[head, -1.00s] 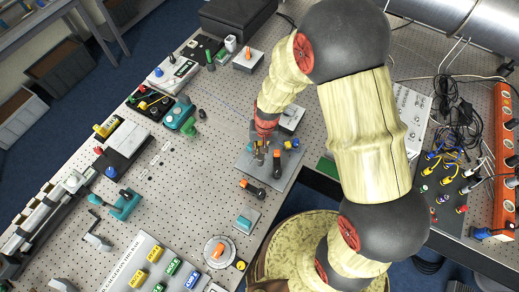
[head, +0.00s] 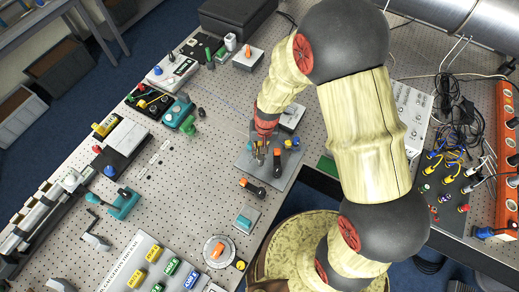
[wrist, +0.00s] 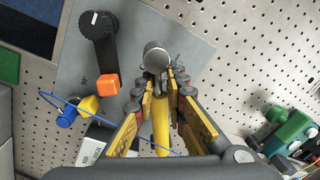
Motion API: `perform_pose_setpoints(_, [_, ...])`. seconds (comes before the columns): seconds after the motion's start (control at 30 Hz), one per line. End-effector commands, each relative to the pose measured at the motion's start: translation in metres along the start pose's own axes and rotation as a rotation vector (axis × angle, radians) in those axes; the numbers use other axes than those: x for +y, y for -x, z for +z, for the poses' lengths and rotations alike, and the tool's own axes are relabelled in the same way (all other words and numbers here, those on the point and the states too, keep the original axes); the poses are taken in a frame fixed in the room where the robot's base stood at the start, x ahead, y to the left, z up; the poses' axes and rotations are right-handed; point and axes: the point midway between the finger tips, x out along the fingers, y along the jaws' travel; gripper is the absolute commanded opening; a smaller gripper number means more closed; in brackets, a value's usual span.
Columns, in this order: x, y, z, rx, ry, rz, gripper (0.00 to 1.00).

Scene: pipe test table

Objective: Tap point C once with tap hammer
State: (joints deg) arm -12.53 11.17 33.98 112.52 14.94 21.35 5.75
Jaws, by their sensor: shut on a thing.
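My gripper (wrist: 163,98) is shut on the tap hammer, which has a yellow handle (wrist: 161,128) and a round grey metal head (wrist: 156,56). The head sticks out beyond the fingertips, over a grey plate (wrist: 140,25). In the head view my gripper (head: 261,158) is low over the same plate (head: 284,178), and the hammer is too small to make out clearly. A small dark mark (wrist: 84,79) on the plate is too small to read. I cannot tell which spot is point C or whether the head touches the plate.
A green fixture (wrist: 290,130) stands to the right. Perforated tabletop (wrist: 245,60) lies open between them.

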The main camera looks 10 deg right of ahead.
Motion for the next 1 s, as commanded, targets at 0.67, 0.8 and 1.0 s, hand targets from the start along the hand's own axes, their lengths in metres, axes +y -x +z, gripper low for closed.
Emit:
perform_pose_setpoints(0.67, [0.001, -0.016, -0.001, 0.001, 0.0, 0.0, 0.0])
perform_pose_setpoints(0.8, [0.002, -0.019, -0.001, 0.001, 0.0, 0.0, 0.0])
perform_pose_setpoints(1.0, [0.002, -0.02, -0.001, 0.001, 0.0, 0.0, 0.0])
